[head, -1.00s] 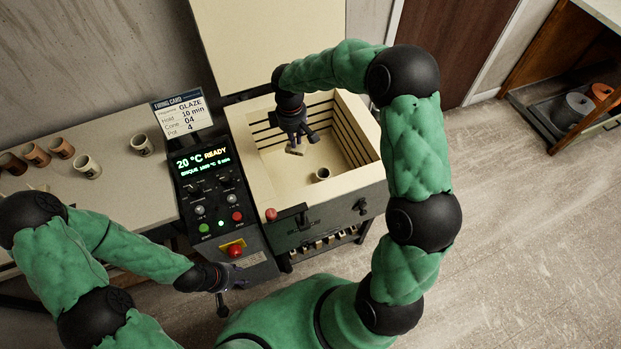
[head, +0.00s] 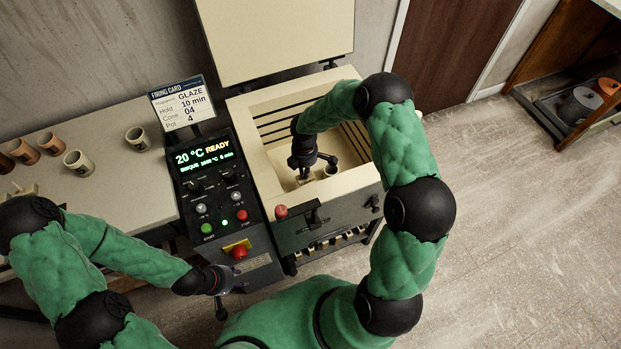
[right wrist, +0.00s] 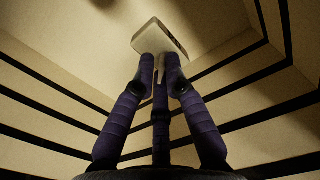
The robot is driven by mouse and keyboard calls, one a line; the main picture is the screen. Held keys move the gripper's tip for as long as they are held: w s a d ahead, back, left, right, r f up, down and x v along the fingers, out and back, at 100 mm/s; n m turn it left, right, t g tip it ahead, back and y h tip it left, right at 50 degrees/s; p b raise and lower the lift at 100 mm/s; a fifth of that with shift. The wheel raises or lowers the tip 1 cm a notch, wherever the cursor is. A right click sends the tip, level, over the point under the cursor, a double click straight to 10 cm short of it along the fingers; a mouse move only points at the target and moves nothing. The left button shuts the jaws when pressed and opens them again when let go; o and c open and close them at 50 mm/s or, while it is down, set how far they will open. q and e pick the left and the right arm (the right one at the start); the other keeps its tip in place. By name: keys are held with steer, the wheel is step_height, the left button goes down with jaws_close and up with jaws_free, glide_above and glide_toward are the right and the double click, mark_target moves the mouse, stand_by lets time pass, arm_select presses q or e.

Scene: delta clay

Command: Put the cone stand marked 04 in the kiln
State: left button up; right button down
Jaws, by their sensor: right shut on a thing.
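The kiln (head: 249,135) stands open, with its lid (head: 277,42) raised behind it. My right gripper (head: 303,167) is down inside the chamber, shut on a small pale cone stand (head: 303,179). In the right wrist view the fingertips (right wrist: 161,62) pinch this stand (right wrist: 158,38), which looks like a tilted pale block. Its number cannot be read.
The control panel (head: 212,175) reads 20 °C READY; the firing card (head: 182,104) says cone 04, pot 4. Several cups (head: 77,163) stand on the left bench (head: 120,192).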

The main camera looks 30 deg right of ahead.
mark_target(305, 183)
step_height(305, 183, down, 9)
steer(key=b, duration=0.3)
steer(key=shift+f+b, duration=0.15)
steer(key=shift+b, duration=0.2)
steer(key=c, duration=1.3)
jaws_free()
step_height(305, 183, up, 12)
steer(key=p, duration=0.5)
steer(key=shift+r, duration=0.2)
